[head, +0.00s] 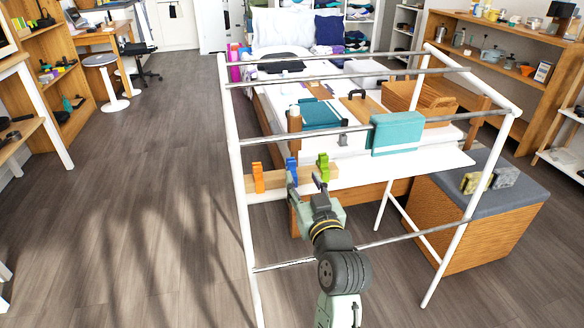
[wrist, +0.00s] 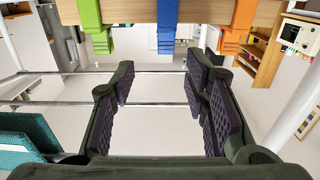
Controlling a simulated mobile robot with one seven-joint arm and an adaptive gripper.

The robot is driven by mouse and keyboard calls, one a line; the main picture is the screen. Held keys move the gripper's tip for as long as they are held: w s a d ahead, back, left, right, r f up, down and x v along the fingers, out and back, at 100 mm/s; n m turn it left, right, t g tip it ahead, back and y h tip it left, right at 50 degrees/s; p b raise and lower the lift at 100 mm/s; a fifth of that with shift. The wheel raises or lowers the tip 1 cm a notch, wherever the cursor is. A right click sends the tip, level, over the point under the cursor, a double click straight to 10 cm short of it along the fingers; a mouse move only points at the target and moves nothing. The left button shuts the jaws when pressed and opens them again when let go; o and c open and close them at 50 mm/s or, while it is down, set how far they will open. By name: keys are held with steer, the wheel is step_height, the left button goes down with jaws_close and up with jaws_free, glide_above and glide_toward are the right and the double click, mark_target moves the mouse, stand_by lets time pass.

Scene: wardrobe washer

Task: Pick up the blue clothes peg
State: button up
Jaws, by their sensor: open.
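The blue clothes peg (head: 292,167) is clipped on a wooden strip (head: 273,178) at the front of the white rack, between an orange peg (head: 258,177) and a green peg (head: 323,166). In the wrist view the blue peg (wrist: 167,28) shows at the top, a little right of centre, with the green peg (wrist: 92,25) to its left and the orange peg (wrist: 237,28) to its right. My gripper (head: 306,184) is close in front of the strip. Its padded fingers (wrist: 160,100) are open and empty, and the blue peg lies beyond them, apart from both.
The rack's white posts (head: 236,150) and metal rails (head: 345,76) surround the strip. A teal cloth (head: 397,133) hangs on a rail to the right. A wooden bench with a grey top (head: 520,192) stands at the right. The floor at left (head: 130,190) is clear.

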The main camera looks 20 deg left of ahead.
mark_target(292, 165)
steer(key=x, duration=0.3)
steer(key=shift+w+a+r, duration=0.15)
steer(key=shift+w+a, duration=0.1)
steer(key=x, duration=0.2)
steer(key=p+x, duration=0.2)
steer(key=x, duration=0.1)
steer(key=shift+a+f, duration=0.3)
steer(key=shift+a, duration=0.2)
steer(key=c, duration=1)
